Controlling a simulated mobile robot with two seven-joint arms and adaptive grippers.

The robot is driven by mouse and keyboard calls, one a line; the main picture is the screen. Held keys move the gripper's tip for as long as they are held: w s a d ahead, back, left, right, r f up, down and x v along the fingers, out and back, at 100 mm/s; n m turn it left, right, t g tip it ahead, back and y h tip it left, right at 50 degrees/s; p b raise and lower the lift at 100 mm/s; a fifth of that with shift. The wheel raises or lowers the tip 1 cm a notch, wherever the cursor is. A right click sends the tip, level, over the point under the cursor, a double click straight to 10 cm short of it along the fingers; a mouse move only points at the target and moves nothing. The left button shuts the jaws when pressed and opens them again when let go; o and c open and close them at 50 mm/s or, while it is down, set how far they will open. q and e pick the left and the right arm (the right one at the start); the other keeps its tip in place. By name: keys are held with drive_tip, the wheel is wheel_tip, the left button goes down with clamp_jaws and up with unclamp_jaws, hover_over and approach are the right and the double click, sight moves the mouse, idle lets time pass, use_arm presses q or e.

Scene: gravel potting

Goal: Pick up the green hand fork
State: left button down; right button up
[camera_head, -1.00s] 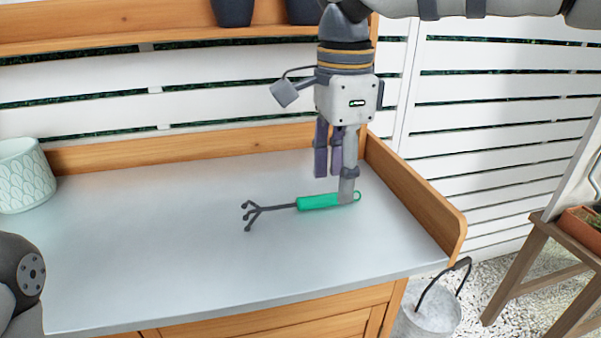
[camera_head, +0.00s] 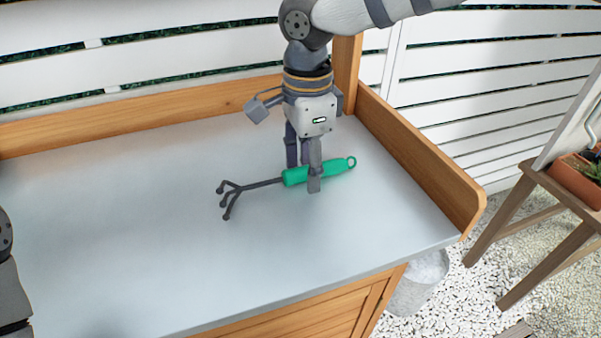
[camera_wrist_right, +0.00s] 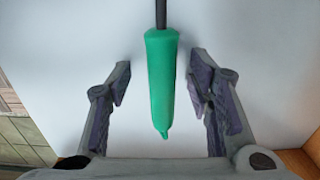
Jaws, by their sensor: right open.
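The green hand fork (camera_head: 296,177) lies on the grey bench top, its dark tines to the left and its green handle to the right. My right gripper (camera_head: 304,178) points down over the handle, with one finger in front of it and the others behind. In the right wrist view the green handle (camera_wrist_right: 162,85) lies between the open fingers (camera_wrist_right: 162,88), with gaps on both sides. My left gripper is not in view; only part of my left arm shows at the left edge.
The bench top (camera_head: 130,230) is clear to the left of the fork. A wooden side rail (camera_head: 425,165) stands close on the right, and a wooden back rail (camera_head: 140,115) runs behind.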

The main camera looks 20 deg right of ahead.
sight(305, 169)
drive_tip(key=shift+f, duration=0.15)
clamp_jaws()
